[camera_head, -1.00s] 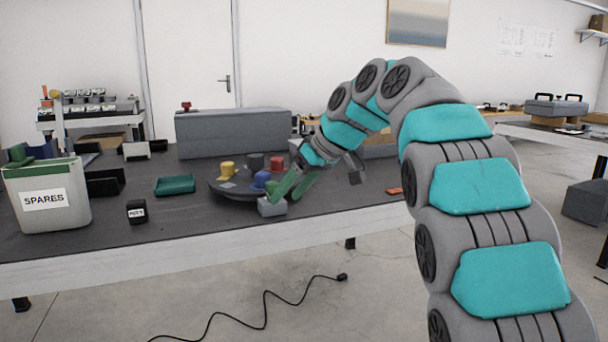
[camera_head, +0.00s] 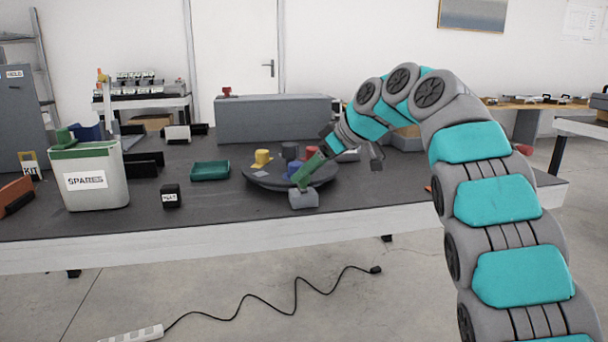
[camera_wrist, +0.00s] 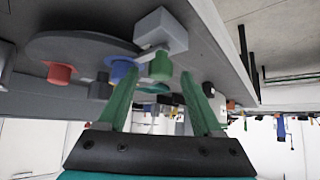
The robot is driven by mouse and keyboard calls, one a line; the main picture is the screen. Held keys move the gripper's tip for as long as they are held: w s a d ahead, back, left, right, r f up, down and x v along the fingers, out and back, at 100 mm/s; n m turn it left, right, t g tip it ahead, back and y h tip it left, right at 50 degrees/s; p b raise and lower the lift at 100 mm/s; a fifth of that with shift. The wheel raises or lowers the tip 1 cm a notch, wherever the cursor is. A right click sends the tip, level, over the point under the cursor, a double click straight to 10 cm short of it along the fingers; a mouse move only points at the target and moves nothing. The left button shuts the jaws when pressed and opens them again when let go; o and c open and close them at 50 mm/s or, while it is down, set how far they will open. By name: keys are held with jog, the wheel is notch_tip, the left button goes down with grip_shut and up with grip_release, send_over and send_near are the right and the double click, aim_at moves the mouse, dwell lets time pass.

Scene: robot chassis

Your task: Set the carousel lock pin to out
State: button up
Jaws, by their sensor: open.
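The carousel (camera_head: 262,182) is a dark round disc on the bench with yellow, grey, blue and red pegs. It also shows upside down in the wrist view (camera_wrist: 70,45). A light grey block (camera_head: 303,200) sits at its near edge and shows in the wrist view too (camera_wrist: 158,28). A green round knob (camera_wrist: 160,68), apparently the lock pin, shows at this block. My gripper (camera_head: 301,181) is open, its green fingers by the block. In the wrist view my fingertips (camera_wrist: 159,75) lie on either side of the knob; contact is unclear. In the head view the fingers hide the knob.
A SPARES bin (camera_head: 93,190), a small black labelled block (camera_head: 171,196) and a green tray (camera_head: 210,171) stand left of the carousel. A long grey box (camera_head: 272,120) stands behind it.

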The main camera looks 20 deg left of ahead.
jog(key=shift+x, duration=1.05)
grip_shut()
dwell(0.6)
